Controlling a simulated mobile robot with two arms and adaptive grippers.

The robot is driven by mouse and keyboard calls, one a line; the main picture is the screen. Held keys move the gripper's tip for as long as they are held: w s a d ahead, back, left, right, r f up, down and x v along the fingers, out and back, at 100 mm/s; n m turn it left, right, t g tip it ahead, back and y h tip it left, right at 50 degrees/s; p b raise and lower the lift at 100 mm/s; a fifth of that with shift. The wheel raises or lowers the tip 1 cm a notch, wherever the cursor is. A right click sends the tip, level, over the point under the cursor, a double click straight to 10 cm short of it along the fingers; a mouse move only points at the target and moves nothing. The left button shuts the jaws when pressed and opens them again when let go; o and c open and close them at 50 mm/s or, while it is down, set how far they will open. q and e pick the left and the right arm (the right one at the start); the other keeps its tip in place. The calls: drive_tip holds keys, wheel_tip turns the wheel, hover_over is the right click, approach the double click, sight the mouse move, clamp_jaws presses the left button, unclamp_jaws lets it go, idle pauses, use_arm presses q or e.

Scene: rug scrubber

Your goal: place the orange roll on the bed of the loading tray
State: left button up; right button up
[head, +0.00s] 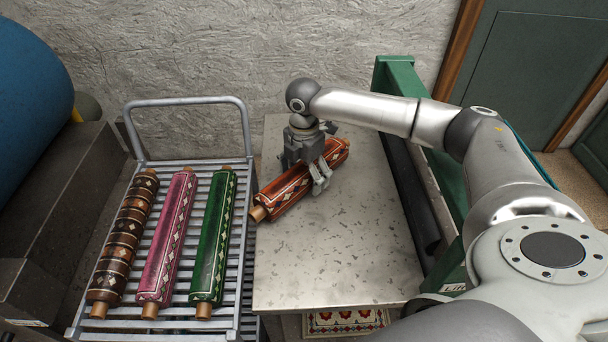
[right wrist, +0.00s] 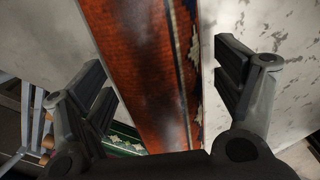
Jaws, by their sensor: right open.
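The orange roll (head: 291,192), patterned with brown ends, lies diagonally on the grey metal bed of the loading tray (head: 325,255) in the head view, near its back left. Its lower left end is at the tray's left edge. My right gripper (head: 320,160) is over the middle of the roll, pointing down, with its fingers open on either side. In the right wrist view the orange roll (right wrist: 150,75) runs between the open fingers (right wrist: 168,88), with gaps visible on both sides. The gripper hides part of the roll. My left gripper is not in view.
A slatted grey cart (head: 188,160) left of the tray holds a brown roll (head: 124,235), a pink roll (head: 167,238) and a green roll (head: 213,237). A green machine frame (head: 398,78) with a dark roller stands right. The tray's front is clear.

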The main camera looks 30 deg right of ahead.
drive_tip(key=c, duration=1.6)
drive_tip(key=shift+w, duration=0.1)
clamp_jaws()
drive_tip(key=shift+r, duration=0.1)
drive_tip(key=shift+r, duration=0.1)
